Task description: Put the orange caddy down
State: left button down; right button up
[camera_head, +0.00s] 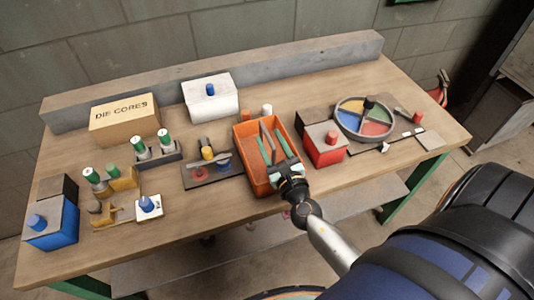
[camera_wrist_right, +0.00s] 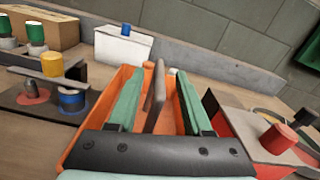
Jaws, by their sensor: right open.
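The orange caddy (camera_head: 256,178) stands on the workbench near its middle front, and its orange walls also show in the right wrist view (camera_wrist_right: 88,122). It is an open box with a grey upright handle plate (camera_wrist_right: 155,95) along its middle. My right gripper (camera_head: 273,145) reaches over the caddy from the front. Its two green fingers lie on either side of the handle plate, with a visible gap on both sides, so it is open and around the plate. The gripper hides part of the caddy's inside and its near right corner. My left gripper does not show.
The workbench (camera_head: 400,90) holds a red box (camera_head: 326,154) close right of the caddy and a round divided tray (camera_head: 364,119) beyond it. A dark plate with posts (camera_head: 211,172) is left. A white box (camera_head: 210,98) and cardboard box (camera_head: 124,120) stand behind.

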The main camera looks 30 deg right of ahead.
jog(key=shift+x, duration=1.05)
grip_shut()
jog(key=shift+r, duration=0.1)
dwell(0.5)
